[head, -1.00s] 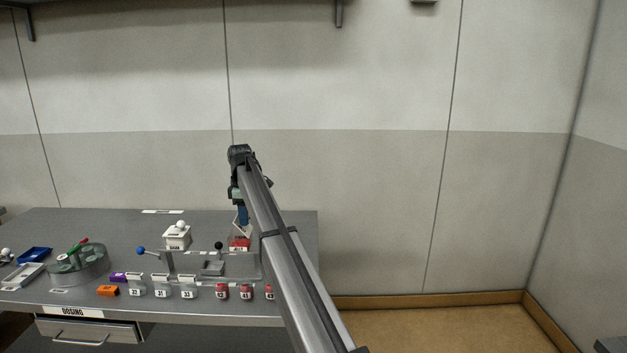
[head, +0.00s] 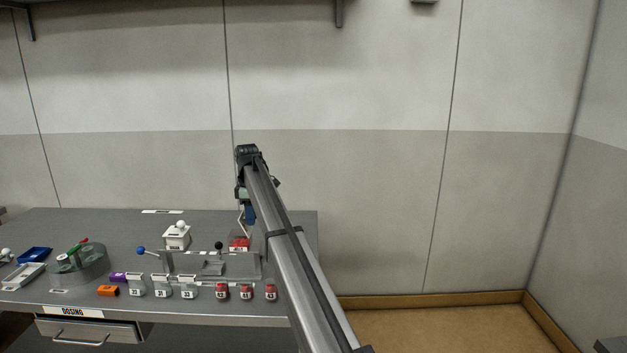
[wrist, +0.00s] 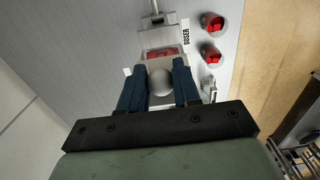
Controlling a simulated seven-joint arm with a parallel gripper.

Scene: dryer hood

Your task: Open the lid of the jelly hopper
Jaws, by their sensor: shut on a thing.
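The jelly hopper (head: 239,244) is a small red and pale box near the back right of the bench, partly behind my arm. In the wrist view, its red part (wrist: 160,53) shows just beyond my fingertips. My gripper (wrist: 159,86) has its blue fingers shut on a round grey-white knob (wrist: 160,80). In the head view, my gripper (head: 248,214) is just above the hopper, and a thin pale piece shows below the fingers. The lid's edges are too small and covered to tell how far it is tilted.
A white sugar hopper (head: 177,238) with a ball knob stands to the left. A dosing rail with levers (head: 213,266) lies in front. Several red-filled jars (head: 246,291) and white containers (head: 161,287) line the bench's front. The back wall is clear.

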